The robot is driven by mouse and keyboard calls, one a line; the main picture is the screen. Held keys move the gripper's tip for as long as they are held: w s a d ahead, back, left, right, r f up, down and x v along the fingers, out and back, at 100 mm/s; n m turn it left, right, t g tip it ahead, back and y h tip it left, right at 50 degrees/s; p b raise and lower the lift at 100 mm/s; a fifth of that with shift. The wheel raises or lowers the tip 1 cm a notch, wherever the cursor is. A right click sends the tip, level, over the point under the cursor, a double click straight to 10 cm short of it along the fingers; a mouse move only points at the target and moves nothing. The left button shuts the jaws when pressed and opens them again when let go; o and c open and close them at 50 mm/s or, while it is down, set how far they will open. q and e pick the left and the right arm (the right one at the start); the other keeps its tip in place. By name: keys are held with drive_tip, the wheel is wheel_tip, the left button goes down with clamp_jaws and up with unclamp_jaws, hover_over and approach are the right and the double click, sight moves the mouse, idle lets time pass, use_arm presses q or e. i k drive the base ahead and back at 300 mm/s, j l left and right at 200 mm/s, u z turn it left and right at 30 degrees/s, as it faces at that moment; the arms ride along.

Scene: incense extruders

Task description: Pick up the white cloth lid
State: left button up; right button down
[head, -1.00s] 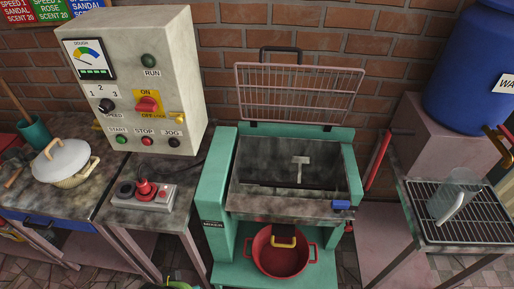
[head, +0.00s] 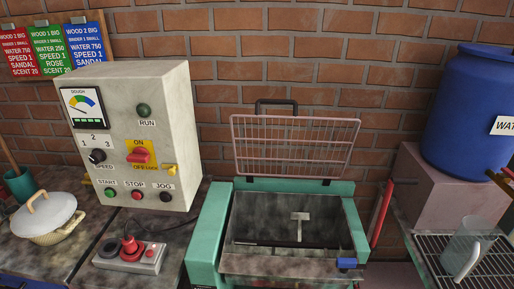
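A white lid (head: 44,214) with a tan arched handle sits on a woven, basket-like pot (head: 60,235) on the table at the left. It looks slightly domed, and I cannot tell whether it is cloth. Neither of my grippers shows in the head view.
A green mixer (head: 208,245) with a raised wire guard (head: 295,145) fills the middle. A blue barrel (head: 468,120) and a clear jug (head: 465,252) on a rack are at right.

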sight(41, 214)
drive_tip(key=u, duration=1.65)
drive_tip(key=i+j+z, duration=0.15)
drive_tip(key=z, duration=0.35)
drive_tip(key=i+j+z, duration=0.3)
drive_tip(key=z, duration=0.2)
drive_tip(key=i+j+z, duration=0.2)
drive_tip(key=j+z, duration=0.15)
drive_tip(key=z, duration=0.15)
